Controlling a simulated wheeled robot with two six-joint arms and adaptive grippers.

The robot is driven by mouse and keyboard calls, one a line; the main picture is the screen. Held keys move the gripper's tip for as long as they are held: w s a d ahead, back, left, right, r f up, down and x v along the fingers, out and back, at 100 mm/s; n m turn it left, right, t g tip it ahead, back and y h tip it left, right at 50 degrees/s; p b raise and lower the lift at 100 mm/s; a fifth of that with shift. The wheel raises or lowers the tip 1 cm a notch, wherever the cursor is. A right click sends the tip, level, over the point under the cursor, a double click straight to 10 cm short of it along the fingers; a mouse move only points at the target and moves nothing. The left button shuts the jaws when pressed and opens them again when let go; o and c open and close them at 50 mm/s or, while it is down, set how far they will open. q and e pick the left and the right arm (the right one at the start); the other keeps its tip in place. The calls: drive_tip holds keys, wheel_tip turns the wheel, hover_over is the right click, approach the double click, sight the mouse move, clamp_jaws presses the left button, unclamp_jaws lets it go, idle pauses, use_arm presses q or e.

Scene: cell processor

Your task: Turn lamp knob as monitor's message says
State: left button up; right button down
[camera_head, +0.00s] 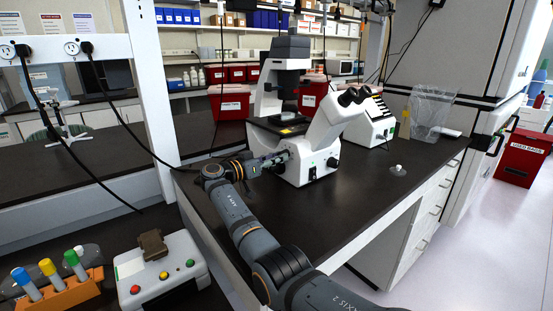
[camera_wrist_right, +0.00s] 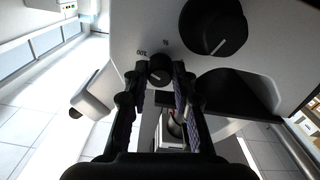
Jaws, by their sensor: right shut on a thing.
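The white microscope (camera_head: 318,150) stands on the dark bench. My right gripper (camera_head: 284,157) reaches its lower left side. In the right wrist view, my right gripper (camera_wrist_right: 166,80) has its two fingers shut on the small black lamp knob (camera_wrist_right: 159,70), one on each side. A pale line shows on the knob's face. A scale mark that looks like "100" is printed beside it. A larger black knob (camera_wrist_right: 214,27) with a white line sits to the upper right. My left gripper is not in view. I cannot see a monitor message.
A white box with colored buttons (camera_head: 160,272) and an orange tube rack (camera_head: 62,293) are at the lower left. A white device (camera_head: 372,122) stands behind the microscope. A small clear item (camera_head: 398,170) lies on the bench at right. The bench front is mostly clear.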

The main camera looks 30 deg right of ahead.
drive_tip(key=shift+s+r+n+p, duration=0.1)
drive_tip(key=shift+n+p, duration=1.1)
drive_tip(key=shift+n, duration=3.2)
drive_tip(key=shift+r+n+p, duration=0.1)
drive_tip(key=shift+n+p, duration=1.1)
drive_tip(key=shift+n, duration=3.2)
drive_tip(key=shift+f, duration=0.1)
drive_tip(key=c, duration=1.1)
unclamp_jaws()
drive_tip(key=shift+a, duration=0.1)
